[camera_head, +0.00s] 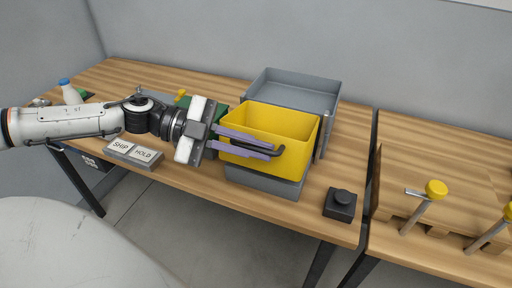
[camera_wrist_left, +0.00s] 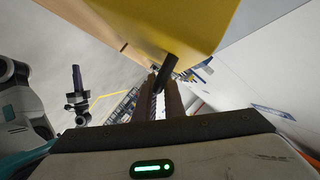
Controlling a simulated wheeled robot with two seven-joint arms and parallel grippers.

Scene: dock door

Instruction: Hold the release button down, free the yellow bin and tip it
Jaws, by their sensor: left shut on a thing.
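The yellow bin (camera_head: 250,162) sits in or just over a grey holder (camera_head: 262,182) near the table's front edge, open side up. I cannot tell whether it is lifted clear. Its dark handle (camera_head: 268,149) is on the front. My left gripper (camera_head: 270,151) reaches in from the left with its purple fingers shut on that handle; the handle (camera_wrist_left: 165,72) also shows between the fingers in the left wrist view. A black box with a round button (camera_head: 342,202) stands to the right, with nothing on it. What looks like my right gripper (camera_wrist_left: 77,85) shows small in the left wrist view; its jaws are unclear.
A larger grey tray (camera_head: 290,90) stands behind the bin. A grey upright (camera_head: 324,135) is close at its right. SHIP and HOLD plates (camera_head: 133,152), a white bottle (camera_head: 70,92) and a green item (camera_head: 203,110) are leftward.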

